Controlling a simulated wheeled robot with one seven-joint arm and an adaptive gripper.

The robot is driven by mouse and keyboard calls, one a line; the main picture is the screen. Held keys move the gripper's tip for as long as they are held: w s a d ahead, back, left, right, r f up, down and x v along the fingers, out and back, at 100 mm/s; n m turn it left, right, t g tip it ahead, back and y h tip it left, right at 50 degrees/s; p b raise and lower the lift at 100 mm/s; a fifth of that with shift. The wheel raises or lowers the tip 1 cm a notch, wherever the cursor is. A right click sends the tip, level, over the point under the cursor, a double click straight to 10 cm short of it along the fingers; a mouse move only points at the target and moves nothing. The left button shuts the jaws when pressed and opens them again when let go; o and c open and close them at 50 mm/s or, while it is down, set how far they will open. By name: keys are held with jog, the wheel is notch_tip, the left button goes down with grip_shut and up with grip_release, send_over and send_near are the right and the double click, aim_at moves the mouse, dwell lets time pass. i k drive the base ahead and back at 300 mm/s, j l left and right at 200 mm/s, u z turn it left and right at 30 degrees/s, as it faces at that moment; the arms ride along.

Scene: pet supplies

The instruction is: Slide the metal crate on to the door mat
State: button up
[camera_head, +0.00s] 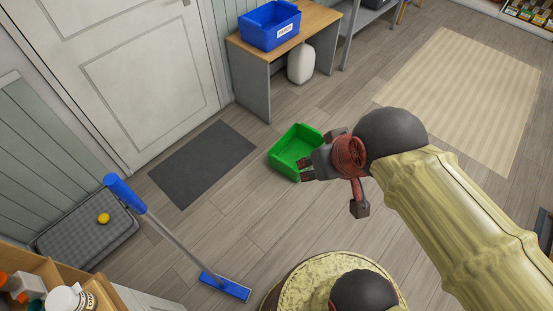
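A green open-topped crate (285,158) stands on the floor right of the dark grey door mat (205,160), with a strip of bare floor between them. Its inside looks empty. I cannot tell its material. The mat lies flat in front of the white door. My gripper (325,180) overlaps the crate's right side in the picture. Dark finger parts reach over its right rim, and another part hangs lower right. The crate's right side is partly hidden, and I cannot tell whether they touch. Nothing is visibly held, and the finger opening is unclear.
A blue-handled mop (185,245) leans across the lower left, its head on the floor. A pet bed (85,233) with a yellow ball lies at left. A desk (250,80) with a blue bin (268,27) stands behind. A beige rug (460,90) is right.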

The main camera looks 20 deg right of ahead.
aim_at(298, 142)
jog(key=z, duration=0.5)
jog(key=u, duration=0.5)
jog(key=i+l+u, duration=0.2)
jog(key=u, duration=0.15)
jog(key=i+l+u, duration=0.15)
jog(key=l+u, duration=0.15)
jog(key=i+l+u, duration=0.15)
jog(key=l+u, duration=0.2)
jog(key=l, duration=0.15)
jog(key=i+l+u, duration=0.1)
jog(key=l+u, duration=0.25)
jog(key=i+l, duration=0.1)
jog(key=l, duration=0.55)
jog(key=l+u, duration=0.1)
jog(key=l, duration=0.6)
jog(key=i+l, duration=0.15)
jog(key=l, duration=0.5)
